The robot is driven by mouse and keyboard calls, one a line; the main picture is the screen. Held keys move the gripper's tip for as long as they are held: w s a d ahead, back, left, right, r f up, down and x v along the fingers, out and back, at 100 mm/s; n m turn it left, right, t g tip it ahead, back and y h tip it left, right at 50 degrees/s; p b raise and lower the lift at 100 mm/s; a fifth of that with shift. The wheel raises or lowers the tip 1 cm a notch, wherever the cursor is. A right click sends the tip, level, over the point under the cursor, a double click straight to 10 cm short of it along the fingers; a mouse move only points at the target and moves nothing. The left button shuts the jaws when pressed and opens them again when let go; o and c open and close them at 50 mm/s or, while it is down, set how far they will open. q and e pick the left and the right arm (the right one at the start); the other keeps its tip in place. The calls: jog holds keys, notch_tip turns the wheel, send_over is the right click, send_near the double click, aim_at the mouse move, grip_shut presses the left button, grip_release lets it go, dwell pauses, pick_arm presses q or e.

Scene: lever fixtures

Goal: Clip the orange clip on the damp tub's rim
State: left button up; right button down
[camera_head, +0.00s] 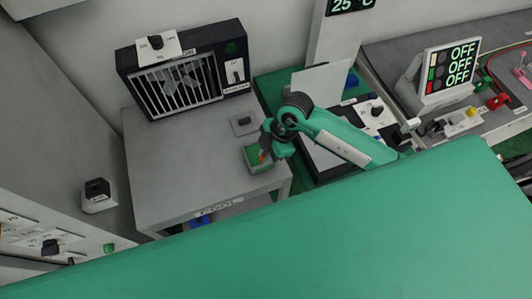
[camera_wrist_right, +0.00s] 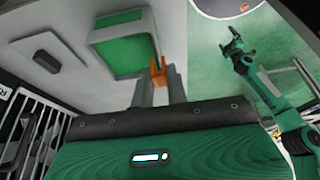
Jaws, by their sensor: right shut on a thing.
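The tub (camera_head: 251,168) is a small pale square box with a green inside, on the grey table. It also shows in the right wrist view (camera_wrist_right: 97,40). My right gripper (camera_head: 266,146) is over the tub's right side. In the right wrist view my right gripper (camera_wrist_right: 158,88) is shut on the orange clip (camera_wrist_right: 158,66). The clip is at the tub's near right corner; I cannot tell if it touches the rim.
A grey plate with a knob (camera_head: 243,122) lies behind the tub. A barred black heater-like box (camera_head: 185,72) stands at the table's back. The table's left part is clear.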

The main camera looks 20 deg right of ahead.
jog(key=shift+f, duration=0.25)
jog(key=shift+f+b, duration=0.3)
jog(key=shift+f, duration=0.1)
jog(key=shift+f, duration=0.35)
dwell(0.3)
jog(key=shift+f, duration=0.35)
jog(key=c, duration=0.8)
grip_release()
jog(key=shift+c, duration=0.2)
